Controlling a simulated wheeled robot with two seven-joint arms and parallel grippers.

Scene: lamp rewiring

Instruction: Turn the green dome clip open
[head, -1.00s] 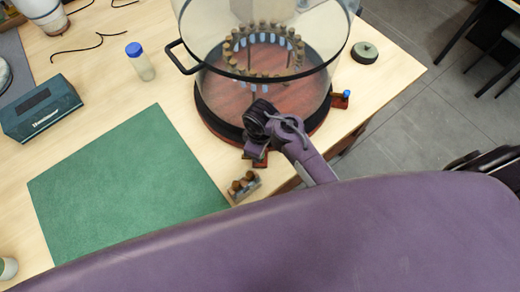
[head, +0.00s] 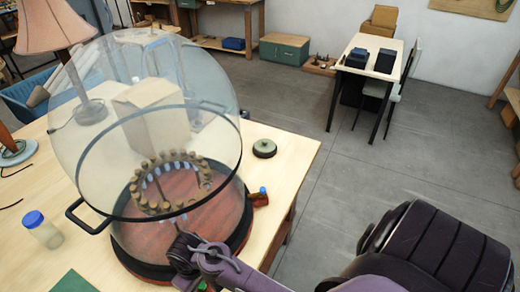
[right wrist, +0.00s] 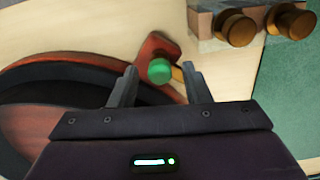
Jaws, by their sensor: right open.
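The green dome clip (right wrist: 160,71), a round green knob on a red-brown bracket, shows in the right wrist view. It sits between the tips of my open right gripper (right wrist: 159,69), with a finger on each side; whether either finger touches it I cannot tell. In the head view my right gripper (head: 188,250) is at the front edge of the dome's base, and it mostly hides the green clip. The clear dome (head: 90,150) with a black band and side handle stands over a dark-rimmed red base (head: 140,238). My left gripper is out of view.
A blue-knobbed clip (head: 261,194) is at the base's right side. Brown knobs (right wrist: 238,30) are close beyond the fingers. A lamp (head: 50,30) stands far left.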

